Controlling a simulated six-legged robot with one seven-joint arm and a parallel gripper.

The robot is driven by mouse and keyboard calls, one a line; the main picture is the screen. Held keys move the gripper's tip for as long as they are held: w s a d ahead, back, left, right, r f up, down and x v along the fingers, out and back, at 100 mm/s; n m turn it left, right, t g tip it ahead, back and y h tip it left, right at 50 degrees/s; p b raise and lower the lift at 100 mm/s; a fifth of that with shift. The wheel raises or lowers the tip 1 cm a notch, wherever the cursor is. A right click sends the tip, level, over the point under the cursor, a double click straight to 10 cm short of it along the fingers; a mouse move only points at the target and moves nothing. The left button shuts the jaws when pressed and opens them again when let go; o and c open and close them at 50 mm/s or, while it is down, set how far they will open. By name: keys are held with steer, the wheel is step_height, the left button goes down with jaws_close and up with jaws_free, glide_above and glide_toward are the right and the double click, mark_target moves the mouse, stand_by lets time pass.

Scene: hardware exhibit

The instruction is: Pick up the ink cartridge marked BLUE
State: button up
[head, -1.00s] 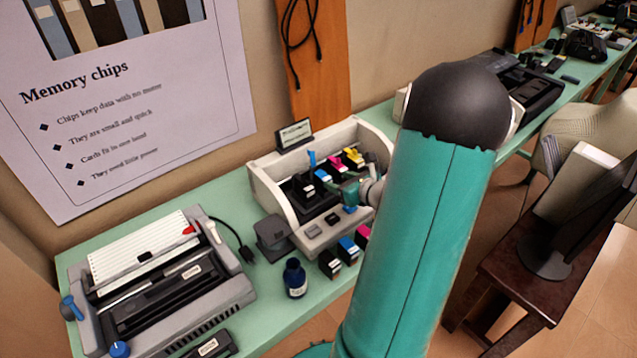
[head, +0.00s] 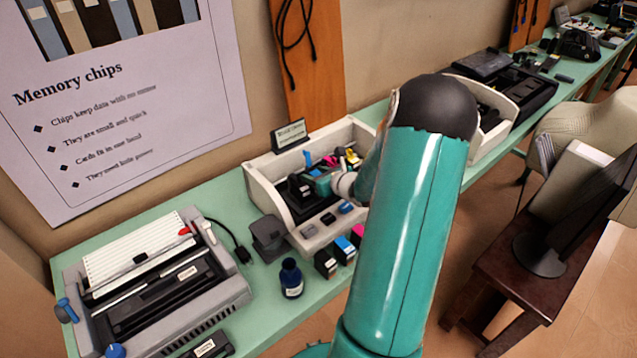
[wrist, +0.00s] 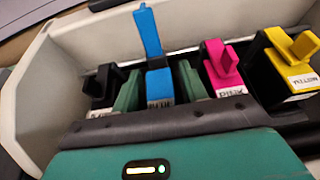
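The blue ink cartridge (wrist: 159,84), with a tall raised blue tab, sits in the row inside the open white printer-like tray (head: 262,183). Its label is partly hidden and hard to read. In the wrist view my gripper (wrist: 158,90) is open, with one green finger on each side of the cartridge and narrow gaps showing. A black cartridge (wrist: 103,88) stands to its left. A magenta cartridge (wrist: 225,72) and a yellow cartridge (wrist: 290,65) stand to its right. In the head view the blue tab (head: 308,158) shows just behind my gripper (head: 318,183).
Black, blue and magenta boxes (head: 326,264) stand on the green table in front of the tray. A dark blue bottle (head: 291,280) and a binding machine (head: 160,285) are to the left. A small sign (head: 291,135) stands at the tray's back. The tray walls are close.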

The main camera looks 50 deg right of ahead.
steer(key=c, duration=0.7)
steer(key=shift+r, duration=0.1)
steer(key=shift+c, duration=0.2)
